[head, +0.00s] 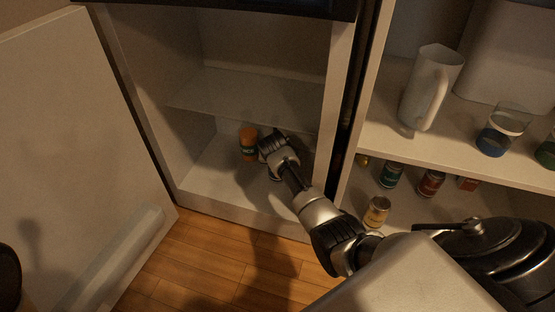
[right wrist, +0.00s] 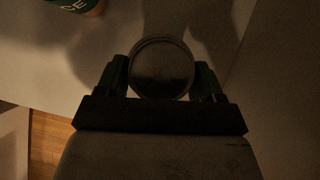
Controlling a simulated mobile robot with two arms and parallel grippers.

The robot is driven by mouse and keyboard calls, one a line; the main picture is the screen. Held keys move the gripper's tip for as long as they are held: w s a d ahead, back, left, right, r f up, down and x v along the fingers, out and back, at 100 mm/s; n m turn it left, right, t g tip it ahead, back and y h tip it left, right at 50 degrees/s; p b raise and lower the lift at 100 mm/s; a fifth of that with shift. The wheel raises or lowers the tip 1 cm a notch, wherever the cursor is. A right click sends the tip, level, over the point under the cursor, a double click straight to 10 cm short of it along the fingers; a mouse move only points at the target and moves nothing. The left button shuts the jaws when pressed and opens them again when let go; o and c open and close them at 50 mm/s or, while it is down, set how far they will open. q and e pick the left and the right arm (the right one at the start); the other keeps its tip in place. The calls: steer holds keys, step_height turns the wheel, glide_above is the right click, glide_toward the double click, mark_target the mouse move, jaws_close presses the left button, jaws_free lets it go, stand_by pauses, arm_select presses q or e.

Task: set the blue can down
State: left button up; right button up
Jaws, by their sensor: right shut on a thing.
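My right gripper (head: 272,150) reaches into the lower part of an open white cabinet, just right of an orange bottle. In the right wrist view the gripper (right wrist: 160,78) is shut on a round can (right wrist: 160,70), seen end-on with a pale rim and a dark, shaded top. Its blue colour does not show there. In the head view the gripper mostly hides the can, and I cannot tell whether its base touches the cabinet floor (head: 225,190). My left gripper is not in view.
The orange bottle (head: 248,145) with a green label stands close left of the gripper. A shelf (head: 235,95) spans above. The cabinet door (head: 75,150) is open at left. The right-hand unit holds a white pitcher (head: 430,90), several small cans, and a glass (head: 502,130).

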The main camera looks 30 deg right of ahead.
steer(key=o, duration=1.1)
